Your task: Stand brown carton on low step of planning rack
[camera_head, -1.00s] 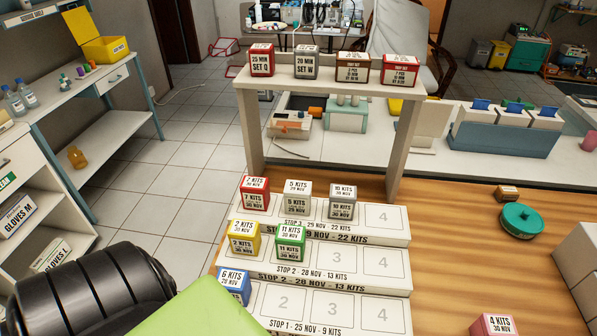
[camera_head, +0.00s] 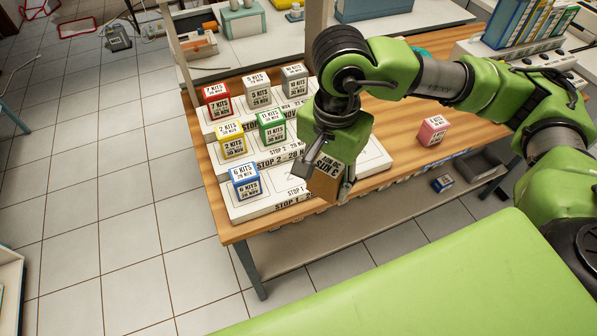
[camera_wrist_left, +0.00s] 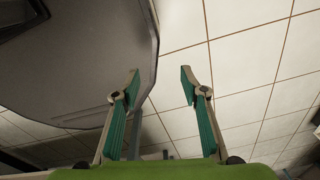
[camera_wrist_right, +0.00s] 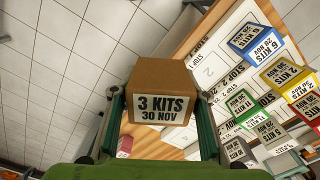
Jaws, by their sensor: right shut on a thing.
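My right gripper (camera_head: 322,182) is shut on the brown carton (camera_head: 327,184), above the front part of the planning rack. In the right wrist view the carton (camera_wrist_right: 162,90) sits between the two fingers, its label reading "3 KITS 30 NOV". The white stepped planning rack (camera_head: 292,197) stands on the wooden table. Its low step, marked STOP 1, holds a blue carton (camera_head: 246,181) at its left end; my gripper hides part of its right side. A gap between carton and step cannot be judged. My left gripper (camera_wrist_left: 160,85) is open and empty, over tiled floor.
Yellow (camera_head: 231,141) and green (camera_head: 271,127) cartons stand on the middle step. Red (camera_head: 216,101), grey (camera_head: 257,91) and darker grey (camera_head: 295,83) cartons stand on the high step. A pink carton (camera_head: 433,130) is on the table to the right. A green surface (camera_head: 400,290) fills the foreground.

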